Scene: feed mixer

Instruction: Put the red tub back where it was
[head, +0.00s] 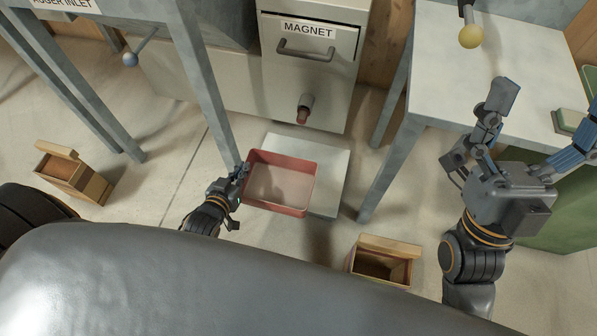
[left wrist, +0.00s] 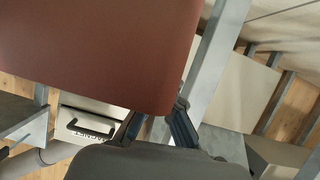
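The red tub (head: 274,207), a shallow open tray with a pale inside, is at the middle of the head view below the magnet drawer. It overlaps the left part of a pale low slab (head: 333,165); I cannot tell whether it rests there or is held above. My left gripper (head: 241,172) is at the tub's left wall and appears shut on it. In the left wrist view the tub (left wrist: 100,50) fills the upper left, with the fingers (left wrist: 158,118) at its edge, partly hidden. My right gripper (head: 478,128) is open and empty, in front of the right table.
Wooden boxes stand on the floor at left (head: 75,172) and front right (head: 383,262). Grey table legs flank the slab. A yellow-knobbed lever (head: 470,37) is at upper right.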

